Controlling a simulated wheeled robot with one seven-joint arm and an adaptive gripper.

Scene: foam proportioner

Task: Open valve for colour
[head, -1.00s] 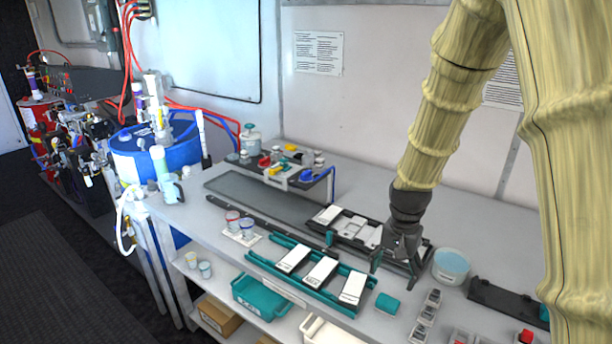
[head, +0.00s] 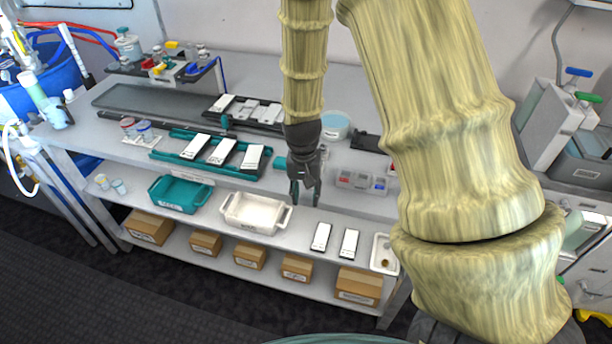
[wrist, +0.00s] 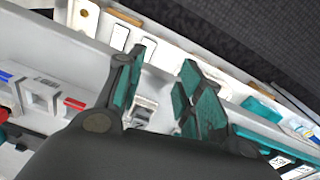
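A small valve block (head: 165,70) with red, yellow and blue parts sits on a dark stand at the back left of the bench in the head view. On the right are a blue handle (head: 578,72) and a green handle (head: 588,97) on grey-white units. I cannot tell which of these is the colour valve.
The bench carries a teal rack (head: 175,157) of white devices, a light-blue tub (head: 335,122) and a clear box (head: 362,180). Below are a teal bin (head: 180,193), a white bin (head: 255,213) and several cardboard boxes. Dark floor (head: 150,295) is free in front.

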